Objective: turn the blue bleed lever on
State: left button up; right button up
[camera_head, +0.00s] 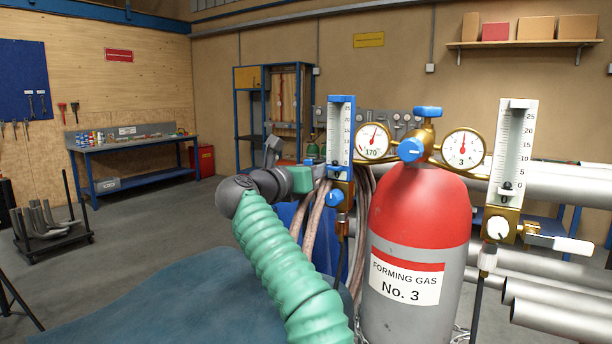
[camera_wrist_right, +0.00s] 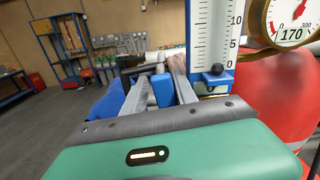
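The blue flowmeter (camera_head: 340,128) stands upright left of the red-topped gas cylinder, with a blue round knob (camera_head: 334,197) on its brass block. My right gripper (camera_head: 294,160) is left of this flowmeter, its fingers pointing away from the head camera. In the right wrist view, a blue block (camera_wrist_right: 162,90), seemingly the blue bleed lever's handle, shows between the two grey fingers (camera_wrist_right: 158,88). The fingers are apart, with a small gap visible on its left; contact on the right cannot be told. In the head view the lever is hidden behind my green gripper body. My left gripper is not in view.
The cylinder (camera_head: 405,279) marked No. 3 stands close on the right, with two gauges and blue valve knobs. A second flowmeter (camera_head: 513,150) with a white lever (camera_head: 560,243) is farther right.

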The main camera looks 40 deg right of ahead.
jog(key=shift+s+d+r, duration=0.15)
jog(key=shift+r, duration=0.05)
